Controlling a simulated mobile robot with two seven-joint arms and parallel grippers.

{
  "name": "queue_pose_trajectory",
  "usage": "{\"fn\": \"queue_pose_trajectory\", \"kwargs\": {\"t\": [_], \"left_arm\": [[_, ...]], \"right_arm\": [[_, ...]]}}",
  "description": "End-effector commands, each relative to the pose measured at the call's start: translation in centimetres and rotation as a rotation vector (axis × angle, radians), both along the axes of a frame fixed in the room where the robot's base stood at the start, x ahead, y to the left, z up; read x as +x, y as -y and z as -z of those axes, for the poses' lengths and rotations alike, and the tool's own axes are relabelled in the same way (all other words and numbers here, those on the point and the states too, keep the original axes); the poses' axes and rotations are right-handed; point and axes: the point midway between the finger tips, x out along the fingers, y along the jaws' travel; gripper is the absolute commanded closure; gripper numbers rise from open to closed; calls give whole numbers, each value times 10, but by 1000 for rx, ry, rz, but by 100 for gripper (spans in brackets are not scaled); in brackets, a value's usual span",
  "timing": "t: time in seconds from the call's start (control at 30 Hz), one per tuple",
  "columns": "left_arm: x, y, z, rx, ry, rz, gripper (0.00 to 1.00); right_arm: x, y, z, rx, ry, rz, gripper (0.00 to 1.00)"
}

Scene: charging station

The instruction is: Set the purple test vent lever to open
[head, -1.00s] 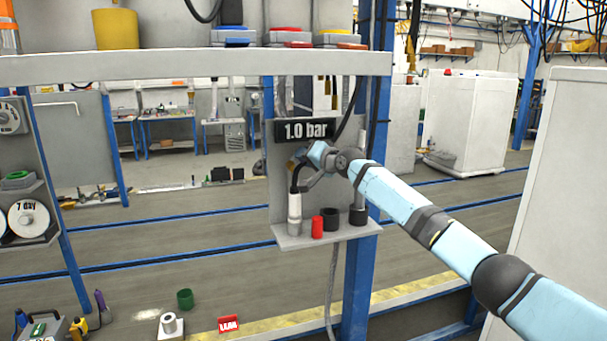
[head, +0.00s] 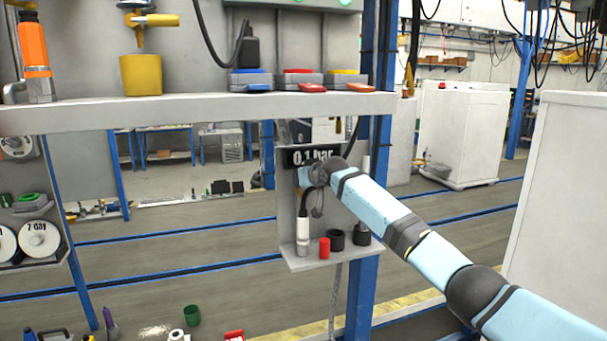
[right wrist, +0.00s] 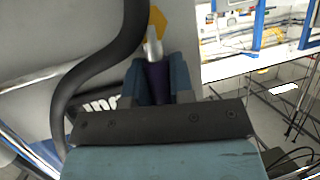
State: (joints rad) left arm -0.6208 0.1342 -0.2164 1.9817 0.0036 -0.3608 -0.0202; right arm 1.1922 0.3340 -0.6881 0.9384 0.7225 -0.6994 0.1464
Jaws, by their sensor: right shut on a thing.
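The purple lever (right wrist: 157,80) shows in the right wrist view, with a silver shaft running up from its purple grip. My right gripper (right wrist: 158,75) has its two blue fingers shut around that grip. In the head view my right gripper (head: 305,178) is at the front of the grey panel (head: 284,205), just below the black display (head: 312,157), which reads 0.1 bar. The lever is hidden there by my wrist. My left gripper is in neither view.
A shelf under the panel carries a white-topped cylinder (head: 302,235), a red cap (head: 324,247) and black rings (head: 336,239). A black hose (right wrist: 95,75) passes close left of my gripper. A long shelf (head: 190,112) runs above. A white cabinet (head: 560,200) stands at right.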

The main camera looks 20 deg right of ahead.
Motion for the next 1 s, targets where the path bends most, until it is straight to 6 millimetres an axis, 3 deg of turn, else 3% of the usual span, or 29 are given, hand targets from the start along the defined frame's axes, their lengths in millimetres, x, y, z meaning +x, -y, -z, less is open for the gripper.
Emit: {"fn": "queue_pose_trajectory", "kwargs": {"t": [0.7, 0.73, 0.8, 0.83, 1.0], "left_arm": [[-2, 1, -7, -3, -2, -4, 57], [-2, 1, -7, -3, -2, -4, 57], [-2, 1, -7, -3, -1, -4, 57], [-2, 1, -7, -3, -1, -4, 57], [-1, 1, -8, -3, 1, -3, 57]], "right_arm": [[0, -2, 0, -80, 4, -1, 100], [0, -2, 0, -80, 4, -1, 74], [0, -2, 0, -79, 4, -1, 57], [0, -2, 0, -79, 4, -1, 53], [0, -2, 0, -77, 4, 0, 53]]}}
